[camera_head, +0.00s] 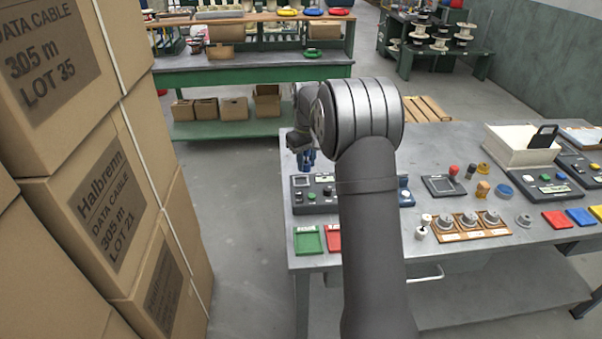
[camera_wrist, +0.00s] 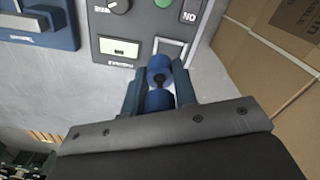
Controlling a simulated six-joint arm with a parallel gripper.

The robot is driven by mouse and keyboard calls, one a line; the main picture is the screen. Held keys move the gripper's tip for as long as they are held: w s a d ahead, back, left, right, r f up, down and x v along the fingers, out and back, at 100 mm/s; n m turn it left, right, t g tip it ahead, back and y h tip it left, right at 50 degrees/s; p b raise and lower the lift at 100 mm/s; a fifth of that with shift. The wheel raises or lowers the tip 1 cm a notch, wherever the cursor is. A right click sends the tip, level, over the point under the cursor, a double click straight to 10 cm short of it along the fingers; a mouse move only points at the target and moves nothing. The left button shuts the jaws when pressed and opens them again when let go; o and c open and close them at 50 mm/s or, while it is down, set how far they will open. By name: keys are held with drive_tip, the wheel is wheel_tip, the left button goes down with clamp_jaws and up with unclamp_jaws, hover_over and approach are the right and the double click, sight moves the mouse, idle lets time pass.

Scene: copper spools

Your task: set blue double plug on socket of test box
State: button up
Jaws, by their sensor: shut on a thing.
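The blue double plug (camera_wrist: 159,99) is between the two fingers of my gripper (camera_wrist: 158,88) in the wrist view, with two rounded blue parts showing. My gripper is shut on it. In the head view, my gripper (camera_head: 306,157) hangs over the back left part of the table, and the plug cannot be told apart from the fingers there. The dark grey test box (camera_head: 315,199) stands below; it also shows in the wrist view (camera_wrist: 139,31). The plug overlaps the lower edge of a light-framed square on the box face (camera_wrist: 172,46). Whether it touches the box cannot be told.
Green (camera_head: 308,240) and red (camera_head: 333,238) trays lie in front of the box. A blue device (camera_wrist: 38,22) stands beside it. Stacked cartons (camera_head: 95,150) rise at the left. My arm hides the table's middle. Small parts and a white bin (camera_head: 512,157) are at right.

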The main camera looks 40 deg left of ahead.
drive_tip(key=shift+s+a+f, duration=0.25)
drive_tip(key=shift+a+f, duration=0.2)
drive_tip(key=shift+a, duration=0.3)
drive_tip(key=shift+f, duration=2)
drive_tip(key=shift+f, duration=0.1)
